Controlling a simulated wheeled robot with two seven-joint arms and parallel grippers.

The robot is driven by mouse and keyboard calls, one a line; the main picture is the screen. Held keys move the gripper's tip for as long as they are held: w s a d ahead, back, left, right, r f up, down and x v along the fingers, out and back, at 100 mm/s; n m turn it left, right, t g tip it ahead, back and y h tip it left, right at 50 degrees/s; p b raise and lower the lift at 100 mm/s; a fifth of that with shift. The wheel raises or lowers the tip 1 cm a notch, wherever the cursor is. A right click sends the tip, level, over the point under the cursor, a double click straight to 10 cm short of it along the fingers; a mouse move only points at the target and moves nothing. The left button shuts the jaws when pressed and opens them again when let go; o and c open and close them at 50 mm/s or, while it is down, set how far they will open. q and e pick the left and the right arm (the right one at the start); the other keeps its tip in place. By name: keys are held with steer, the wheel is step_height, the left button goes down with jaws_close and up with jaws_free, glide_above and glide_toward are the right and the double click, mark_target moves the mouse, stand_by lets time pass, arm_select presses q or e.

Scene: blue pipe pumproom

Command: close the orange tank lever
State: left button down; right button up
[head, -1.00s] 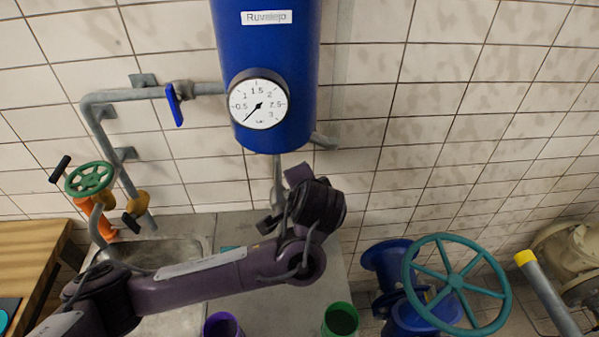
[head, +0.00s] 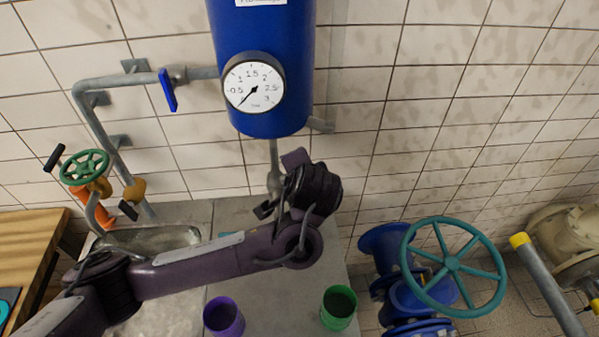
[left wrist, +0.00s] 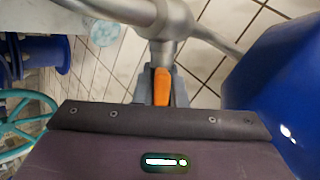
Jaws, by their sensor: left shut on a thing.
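The blue tank (head: 262,110) with a round gauge hangs on the tiled wall, and a grey outlet pipe (head: 274,160) runs down from its underside. In the left wrist view the orange tank lever (left wrist: 162,88) lies between the fingers of my left gripper (left wrist: 161,90), which is shut on it. The lever sits at the grey pipe fitting (left wrist: 168,20), close beside the blue tank (left wrist: 285,90). In the head view my left gripper (head: 266,207) is at the pipe below the tank; the orange lever is hidden there. My right gripper is not in view.
A purple cup (head: 224,318) and a green cup (head: 339,308) stand on the grey counter (head: 285,310) below my arm. A blue lever (head: 167,90) is on the upper pipe. A teal handwheel (head: 453,265) is at the right, a green one (head: 85,167) at the left.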

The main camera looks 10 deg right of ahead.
arm_select(q)
steer(key=shift+m+g+h, duration=0.4)
steer(key=shift+m+g, duration=0.2)
steer(key=shift+g, duration=0.65)
steer(key=shift+m+g+h, duration=0.4)
steer(key=shift+m+g, duration=0.2)
steer(key=shift+g, duration=0.65)
steer(key=c, duration=1.5)
jaws_free()
steer(key=shift+r, duration=0.25)
steer(key=b+v, duration=0.2)
steer(key=v, duration=0.4)
steer(key=shift+s+r, duration=0.15)
steer(key=shift+r, duration=0.05)
steer(key=shift+s+a+r, duration=0.15)
steer(key=shift+s+r, duration=0.1)
steer(key=shift+r, duration=0.2)
